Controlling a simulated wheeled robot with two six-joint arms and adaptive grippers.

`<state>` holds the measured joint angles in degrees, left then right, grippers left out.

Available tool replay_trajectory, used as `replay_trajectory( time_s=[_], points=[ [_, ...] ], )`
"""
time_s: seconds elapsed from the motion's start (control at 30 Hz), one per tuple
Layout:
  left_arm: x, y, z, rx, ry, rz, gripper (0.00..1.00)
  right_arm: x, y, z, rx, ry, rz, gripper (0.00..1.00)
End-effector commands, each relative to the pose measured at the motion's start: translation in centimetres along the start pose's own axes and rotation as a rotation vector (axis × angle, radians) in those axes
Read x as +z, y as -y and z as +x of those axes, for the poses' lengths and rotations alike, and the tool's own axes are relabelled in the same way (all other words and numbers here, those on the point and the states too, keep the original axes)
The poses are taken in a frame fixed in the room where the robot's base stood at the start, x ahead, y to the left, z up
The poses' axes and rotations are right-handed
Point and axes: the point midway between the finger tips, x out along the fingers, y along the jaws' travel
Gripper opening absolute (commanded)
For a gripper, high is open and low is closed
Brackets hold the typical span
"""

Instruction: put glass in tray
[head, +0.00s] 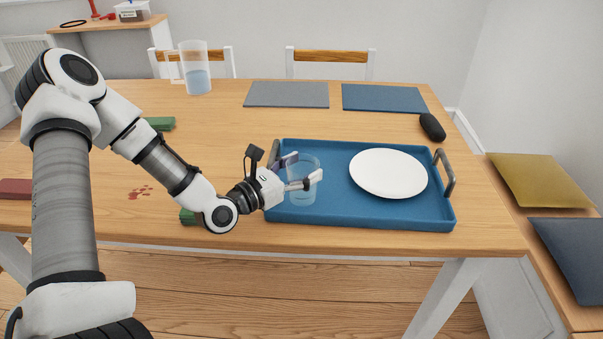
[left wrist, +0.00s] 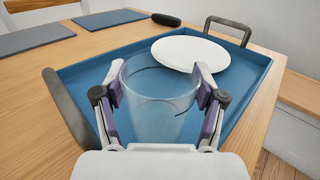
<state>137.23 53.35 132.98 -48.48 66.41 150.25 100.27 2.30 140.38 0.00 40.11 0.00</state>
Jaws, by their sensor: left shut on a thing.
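The clear glass (head: 303,192) is upright at the left end of the blue tray (head: 405,212). My left gripper (head: 301,172) is shut on the glass, with a finger on each side of it. In the left wrist view the glass (left wrist: 158,105) sits between the two fingers, over the tray's floor. I cannot tell whether its base touches the tray. A white plate (head: 388,173) lies at the right of the tray, apart from the glass. My right gripper is not in view.
A pitcher (head: 196,75) with water stands at the back left. Grey (head: 286,94) and blue (head: 384,98) placemats lie at the back. A dark object (head: 432,127) lies behind the tray's right handle (head: 445,172). Chairs stand behind the table.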

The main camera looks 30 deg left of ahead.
Motion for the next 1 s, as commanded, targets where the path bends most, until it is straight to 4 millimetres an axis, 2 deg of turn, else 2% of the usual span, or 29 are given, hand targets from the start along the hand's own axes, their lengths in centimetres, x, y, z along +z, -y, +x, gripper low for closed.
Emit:
replay_trajectory(
  time_s=[0.33, 0.37, 0.4, 0.77, 0.87, 1.0],
  points=[
    [-0.6, 0.0, 0.0, 0.000, 0.002, 0.001, 0.28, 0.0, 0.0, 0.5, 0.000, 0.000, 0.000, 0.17],
    [-0.6, 0.0, 0.0, 0.000, 0.002, 0.001, 0.74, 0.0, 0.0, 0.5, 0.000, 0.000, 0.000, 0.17],
    [-0.5, 0.0, 0.0, 0.000, 0.002, 0.001, 0.81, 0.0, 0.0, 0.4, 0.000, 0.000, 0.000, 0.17],
    [0.0, 0.0, 0.0, 0.000, 0.002, 0.001, 0.81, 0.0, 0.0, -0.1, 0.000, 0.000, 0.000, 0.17],
    [-0.1, -0.2, -0.7, 0.005, 0.002, -0.003, 0.81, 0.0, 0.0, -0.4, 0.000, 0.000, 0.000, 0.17],
    [0.1, -0.1, -2.5, 0.006, 0.004, -0.009, 0.81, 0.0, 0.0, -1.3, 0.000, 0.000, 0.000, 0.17]
  ],
)
